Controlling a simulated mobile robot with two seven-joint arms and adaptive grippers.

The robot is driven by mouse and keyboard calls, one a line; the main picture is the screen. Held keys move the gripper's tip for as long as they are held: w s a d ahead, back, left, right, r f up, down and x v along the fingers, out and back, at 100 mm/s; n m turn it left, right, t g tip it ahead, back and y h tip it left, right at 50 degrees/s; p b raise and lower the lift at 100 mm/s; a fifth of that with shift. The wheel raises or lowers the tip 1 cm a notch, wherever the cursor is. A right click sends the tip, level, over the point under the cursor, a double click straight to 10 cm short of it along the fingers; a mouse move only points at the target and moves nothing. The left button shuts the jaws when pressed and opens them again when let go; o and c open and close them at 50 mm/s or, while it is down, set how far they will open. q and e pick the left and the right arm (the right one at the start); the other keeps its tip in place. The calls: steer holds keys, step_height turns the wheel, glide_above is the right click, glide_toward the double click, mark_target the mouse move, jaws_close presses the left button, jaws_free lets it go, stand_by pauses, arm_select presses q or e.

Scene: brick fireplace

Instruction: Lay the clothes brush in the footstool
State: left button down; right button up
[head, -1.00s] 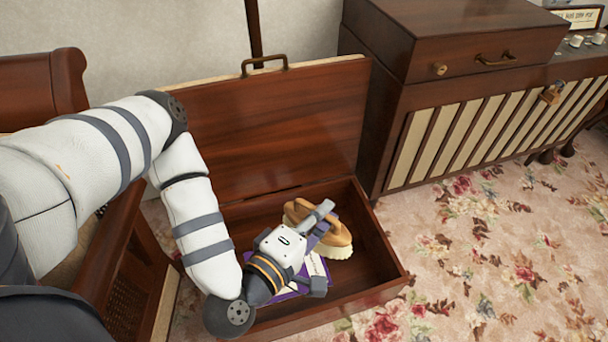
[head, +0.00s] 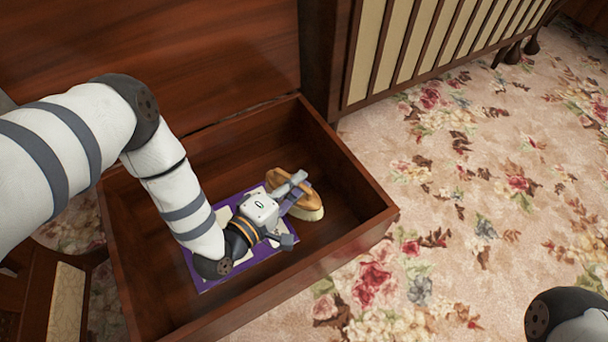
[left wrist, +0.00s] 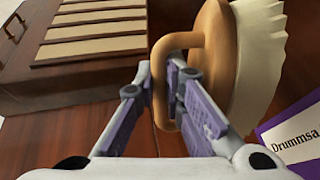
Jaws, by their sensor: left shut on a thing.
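The footstool (head: 323,160) is an open wooden box with its hinged lid (head: 190,50) raised at the back. My left gripper (head: 299,184) is over the inside of the box, shut on the loop handle of the clothes brush (head: 309,203). The brush has a tan wooden back and pale bristles, and is in the right part of the box; I cannot tell whether it touches the floor. In the left wrist view, the fingers (left wrist: 180,82) grip the handle, and the brush (left wrist: 217,55) is tilted, bristles to the right. My right gripper is out of view.
A purple-edged book or card (head: 205,272) lies inside the box under my left gripper; its printed face (left wrist: 297,140) shows in the wrist view. A slatted cabinet (head: 400,45) stands behind right. Floral carpet (head: 450,230) is open to the right.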

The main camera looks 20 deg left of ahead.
arm_select(q)
steer(key=shift+w+d+f+b, duration=0.15)
steer(key=shift+w+f+b, duration=0.9)
steer(key=shift+f, duration=0.6)
steer(key=shift+w+d+f+b, duration=0.1)
steer(key=shift+w+f+b, duration=0.75)
steer(key=shift+w+f, duration=0.55)
steer(key=shift+w+d+f+b, duration=0.15)
steer(key=shift+w+f+b, duration=0.8)
steer(key=shift+f, duration=0.9)
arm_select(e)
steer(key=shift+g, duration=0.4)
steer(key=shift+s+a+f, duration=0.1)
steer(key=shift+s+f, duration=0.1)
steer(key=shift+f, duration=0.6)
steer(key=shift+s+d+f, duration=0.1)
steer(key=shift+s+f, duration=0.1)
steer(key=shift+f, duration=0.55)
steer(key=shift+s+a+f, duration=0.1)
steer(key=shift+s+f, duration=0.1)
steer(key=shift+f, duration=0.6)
arm_select(q)
steer(key=shift+f, duration=0.2)
steer(key=c, duration=1.7)
jaws_free()
